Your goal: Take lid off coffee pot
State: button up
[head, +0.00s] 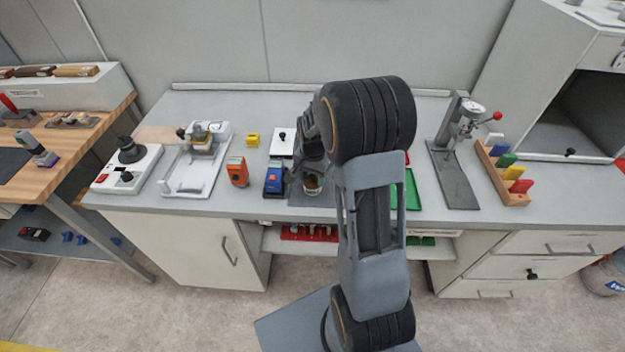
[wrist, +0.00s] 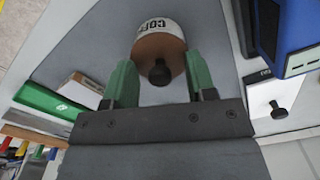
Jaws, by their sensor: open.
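The coffee pot (wrist: 160,25) shows in the wrist view as a white round container with "COFF" lettering. Its brown lid (wrist: 148,46) faces the camera and carries a black knob (wrist: 160,74). My gripper (wrist: 161,62) is open, with one green finger on each side of the lid and knob. A gap shows between the fingers and the knob; whether either finger touches the lid I cannot tell. In the head view the pot (head: 312,184) is mostly hidden under my gripper and arm, on a grey mat on the bench.
A blue device (head: 274,178) and an orange device (head: 237,172) stand left of the pot. A white box with a black knob (head: 282,140) is behind. A green tray (head: 412,188) and a grey press stand (head: 458,180) are to the right. The front left bench strip is clear.

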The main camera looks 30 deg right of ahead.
jog(key=shift+c, duration=0.4)
grip_shut()
